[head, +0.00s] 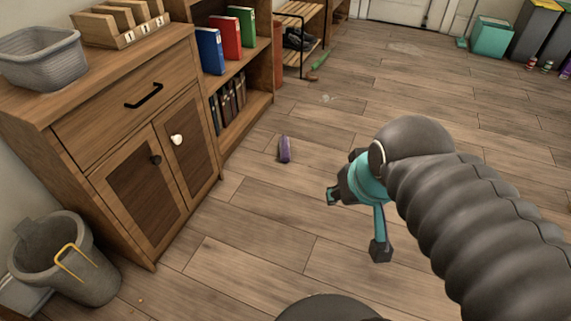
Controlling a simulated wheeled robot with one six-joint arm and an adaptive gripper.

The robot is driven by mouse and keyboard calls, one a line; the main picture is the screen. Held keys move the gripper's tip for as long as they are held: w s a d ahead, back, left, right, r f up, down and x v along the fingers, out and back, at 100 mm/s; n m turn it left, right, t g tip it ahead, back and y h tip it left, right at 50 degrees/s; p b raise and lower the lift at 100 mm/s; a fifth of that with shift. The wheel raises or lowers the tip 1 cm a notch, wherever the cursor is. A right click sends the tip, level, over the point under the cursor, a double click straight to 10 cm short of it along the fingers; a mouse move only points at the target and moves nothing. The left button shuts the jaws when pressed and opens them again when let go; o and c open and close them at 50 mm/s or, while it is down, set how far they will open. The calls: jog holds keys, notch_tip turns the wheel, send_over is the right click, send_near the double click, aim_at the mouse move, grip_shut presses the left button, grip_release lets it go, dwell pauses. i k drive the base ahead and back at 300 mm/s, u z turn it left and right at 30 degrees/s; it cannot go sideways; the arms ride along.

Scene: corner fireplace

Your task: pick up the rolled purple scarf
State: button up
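The rolled purple scarf (285,149) is a small dark purple roll on the wooden floor, near the open shelf. It shows whole, with nothing in front of it. My gripper (356,224) hangs in the air at the right of centre, lower in the picture and to the right of the scarf. Its two fingers are spread wide apart. Nothing shows between them, and it is clear of the scarf.
A wooden cabinet (130,105) stands at the left, with a grey basket (42,58) on top. A grey bin (65,262) stands at its foot. A bookshelf (262,60) holds binders. A teal box (491,38) is at the far right. The middle floor is mostly free.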

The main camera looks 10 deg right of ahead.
aim_at(284, 141)
jog(key=z, duration=0.1)
jog(key=k, duration=0.5)
jog(key=u, duration=0.95)
jog(key=i, duration=1.8)
jog(key=z, duration=1.05)
jog(key=i, duration=0.55)
jog(key=z, duration=0.45)
